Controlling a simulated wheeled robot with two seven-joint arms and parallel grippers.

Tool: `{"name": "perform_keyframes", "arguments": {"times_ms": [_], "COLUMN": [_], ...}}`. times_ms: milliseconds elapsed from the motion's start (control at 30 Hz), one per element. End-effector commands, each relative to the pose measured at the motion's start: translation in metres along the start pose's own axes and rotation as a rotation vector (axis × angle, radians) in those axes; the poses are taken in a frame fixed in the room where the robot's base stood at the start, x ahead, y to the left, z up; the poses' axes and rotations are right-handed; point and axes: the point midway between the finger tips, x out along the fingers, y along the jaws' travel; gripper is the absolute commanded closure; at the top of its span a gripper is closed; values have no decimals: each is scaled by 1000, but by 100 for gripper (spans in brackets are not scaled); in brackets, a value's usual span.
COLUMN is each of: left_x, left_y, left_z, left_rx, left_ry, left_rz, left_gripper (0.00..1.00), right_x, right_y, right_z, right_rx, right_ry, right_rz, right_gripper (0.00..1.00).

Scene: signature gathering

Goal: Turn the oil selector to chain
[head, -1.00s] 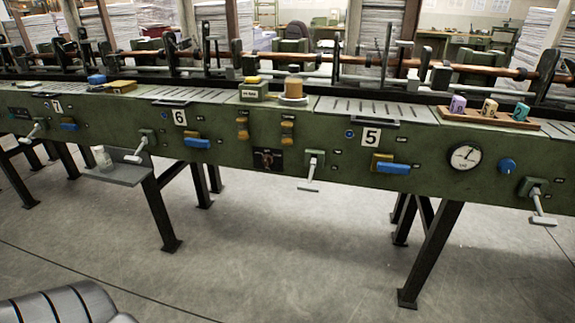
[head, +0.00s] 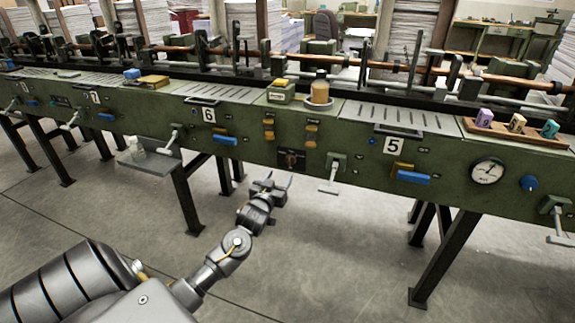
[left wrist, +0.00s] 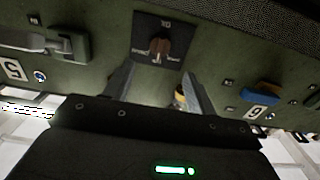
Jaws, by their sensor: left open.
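The oil selector (head: 291,160) is a small black plate with a reddish-brown knob on the green machine front, between numbers 6 and 5. It also shows in the left wrist view (left wrist: 160,46), at the top centre, with lettering above and below the knob. The wording and the exact pointer direction are too small to read. My left gripper (head: 279,181) is open and empty, in front of the machine, just below and left of the selector in the head view. Its two fingers are apart and do not touch the knob. My right gripper is out of view.
A T-shaped lever (head: 331,174) sticks out right of the selector. Orange knobs (head: 268,130) sit above it, and a blue handle (head: 226,140) is left. A grey shelf (head: 150,160) juts out farther left. Black legs stand below; the floor in front is clear.

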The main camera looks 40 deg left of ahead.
Motion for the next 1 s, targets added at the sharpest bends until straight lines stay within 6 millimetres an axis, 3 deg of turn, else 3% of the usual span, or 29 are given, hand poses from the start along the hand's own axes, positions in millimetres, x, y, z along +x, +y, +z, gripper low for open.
{"name": "perform_keyframes", "arguments": {"times_ms": [200, 433, 867, 1000], "left_x": [43, 76, 88, 88], "left_y": [0, 0, 0, 0], "left_z": [1, 1, 0, 0], "left_rx": [1, 2, 2, 2], "left_ry": [-1, -2, -2, -2], "left_rz": [-1, 0, 1, 1], "left_gripper": [44, 44, 44, 58], "right_x": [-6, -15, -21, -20], "right_y": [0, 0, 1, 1], "right_z": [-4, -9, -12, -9], "right_rx": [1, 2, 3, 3], "right_ry": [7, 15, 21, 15], "right_rz": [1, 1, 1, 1], "right_gripper": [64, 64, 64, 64]}}
